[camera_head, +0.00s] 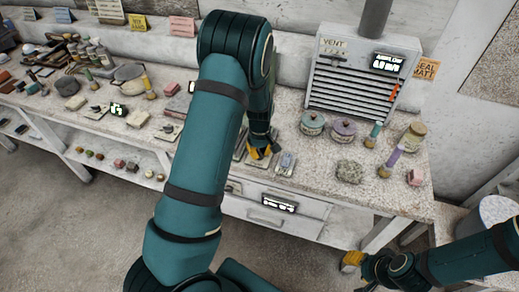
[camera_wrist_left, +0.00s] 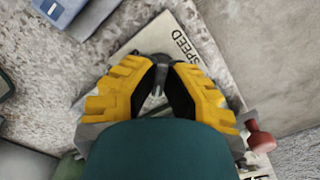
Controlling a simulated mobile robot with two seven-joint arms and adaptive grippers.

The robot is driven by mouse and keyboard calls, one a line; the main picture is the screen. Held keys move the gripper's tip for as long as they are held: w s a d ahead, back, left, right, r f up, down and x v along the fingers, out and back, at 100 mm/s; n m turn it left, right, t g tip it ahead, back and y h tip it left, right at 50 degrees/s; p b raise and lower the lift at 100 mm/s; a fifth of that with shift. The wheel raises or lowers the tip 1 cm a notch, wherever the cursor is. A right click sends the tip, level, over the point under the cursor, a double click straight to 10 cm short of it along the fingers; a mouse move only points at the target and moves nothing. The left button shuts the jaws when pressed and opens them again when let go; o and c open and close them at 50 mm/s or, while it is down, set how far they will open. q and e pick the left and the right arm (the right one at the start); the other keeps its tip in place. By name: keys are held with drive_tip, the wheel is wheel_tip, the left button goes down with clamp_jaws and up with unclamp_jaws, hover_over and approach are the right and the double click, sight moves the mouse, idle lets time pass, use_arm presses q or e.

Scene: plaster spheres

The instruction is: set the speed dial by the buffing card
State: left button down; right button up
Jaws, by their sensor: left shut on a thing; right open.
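My left gripper (camera_head: 261,151) reaches down to the front of the bench. In the left wrist view its yellow fingers (camera_wrist_left: 160,88) are shut on the speed dial (camera_wrist_left: 157,62), a dark grey knob on a pale plate (camera_wrist_left: 147,38) marked SPEED. The fingers hide most of the knob, and its pointer setting cannot be read. Several cards stand at the back, including a yellow one (camera_head: 137,22) and a pink one (camera_head: 182,27); their small print does not show which is the buffing card. My right gripper (camera_head: 352,262) is open and empty, low in front of the bench.
A vent unit (camera_head: 350,82) stands on the bench, with an orange SEAL MATT card (camera_head: 425,68) beside it. Lidded jars (camera_head: 313,122), brushes and a rough stone (camera_head: 349,171) lie right of my left gripper. A red knob (camera_wrist_left: 261,139) sits close by the fingers.

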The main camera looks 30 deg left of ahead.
sight(260, 152)
use_arm(q)
drive_tip(key=n+p, duration=0.1)
drive_tip(key=n, duration=0.1)
drive_tip(key=shift+n, duration=0.3)
drive_tip(key=shift+n+p, duration=0.5)
drive_tip(key=shift+n, duration=1.1)
drive_tip(key=c, duration=1)
unclamp_jaws()
drive_tip(key=shift+c, duration=0.2)
wheel_tip(260, 152, up, 12)
